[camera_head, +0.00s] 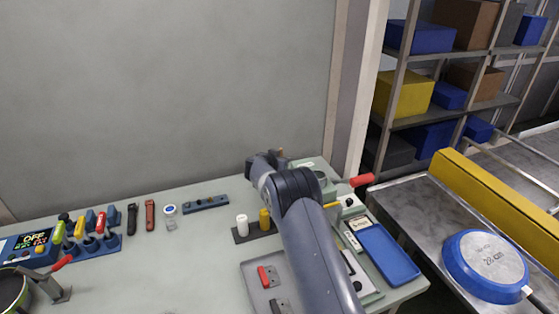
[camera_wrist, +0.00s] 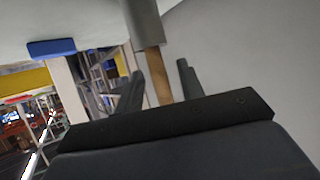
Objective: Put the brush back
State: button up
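In the wrist view, which looks turned over, a brown brush handle (camera_wrist: 161,87) stands out of a grey cylindrical cup (camera_wrist: 145,22). The cup is joined to the pale table surface in that view. The brush's other end is hidden inside the cup. My gripper (camera_wrist: 160,69) has one dark finger on each side of the handle, with a narrow gap showing on both sides, so it looks open around it.
A grey tray (camera_head: 253,270) with a red-handled item lies left of my arm. White and yellow bottles (camera_head: 242,225) stand close by. A blue tray (camera_head: 388,254) lies to the right, near a red handle (camera_head: 362,180). The table's left middle is clear.

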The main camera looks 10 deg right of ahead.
jog(key=shift+r, duration=0.15)
jog(key=b+v, duration=0.1)
jog(key=v, duration=1.1)
